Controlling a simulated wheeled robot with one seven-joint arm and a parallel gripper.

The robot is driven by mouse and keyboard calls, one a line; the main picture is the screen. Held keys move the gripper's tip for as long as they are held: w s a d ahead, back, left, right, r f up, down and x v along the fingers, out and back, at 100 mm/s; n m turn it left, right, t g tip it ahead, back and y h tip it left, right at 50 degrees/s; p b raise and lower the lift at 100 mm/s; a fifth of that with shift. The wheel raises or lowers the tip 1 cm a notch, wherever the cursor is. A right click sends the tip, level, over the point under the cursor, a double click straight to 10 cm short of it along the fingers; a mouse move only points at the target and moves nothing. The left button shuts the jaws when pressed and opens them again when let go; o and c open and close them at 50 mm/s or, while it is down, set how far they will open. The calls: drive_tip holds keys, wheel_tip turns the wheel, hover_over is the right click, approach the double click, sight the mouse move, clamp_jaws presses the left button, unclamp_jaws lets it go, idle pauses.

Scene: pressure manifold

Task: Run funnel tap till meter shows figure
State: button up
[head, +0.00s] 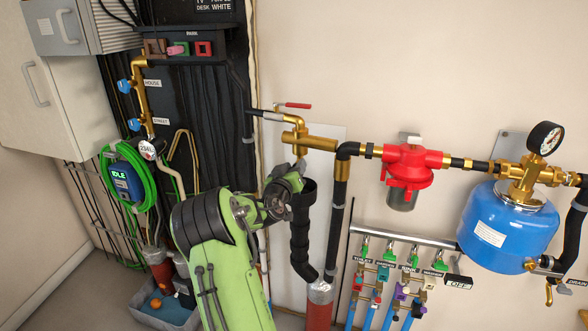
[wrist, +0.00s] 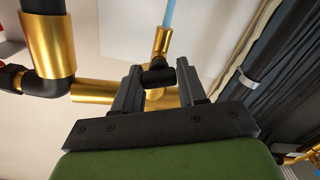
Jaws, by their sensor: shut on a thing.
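My gripper (head: 296,172) is at the brass pipework above the black funnel (head: 304,190). In the wrist view its two fingers close on the black handle (wrist: 157,74) of the funnel tap, below the brass spout (wrist: 162,42). A pale blue streak (wrist: 169,12) extends from the spout's end and looks like running water. In the head view my gripper partly hides the tap and the funnel mouth. A round white meter (head: 147,150) on the left pipe shows a small figure like 234, hard to read. The blue box (head: 120,182) beside it reads IDLE.
A red filter (head: 409,162) and a blue tank (head: 509,228) with a dial gauge (head: 545,138) stand to the right. Several small valves hang under a grey rail (head: 400,238). A red lever (head: 292,105) sits above the brass pipe. A green hose (head: 107,165) hangs left.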

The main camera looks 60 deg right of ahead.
drive_tip(key=shift+w+n, duration=0.1)
drive_tip(key=shift+n, duration=1.5)
drive_tip(key=o, duration=1)
drive_tip(key=a, duration=0.5)
drive_tip(key=s+a+b, duration=0.1)
drive_tip(key=a, duration=0.4)
drive_tip(key=s+a, duration=0.1)
drive_tip(key=a, duration=0.4)
drive_tip(key=shift+s+a, duration=0.25)
drive_tip(key=shift+a, duration=0.1)
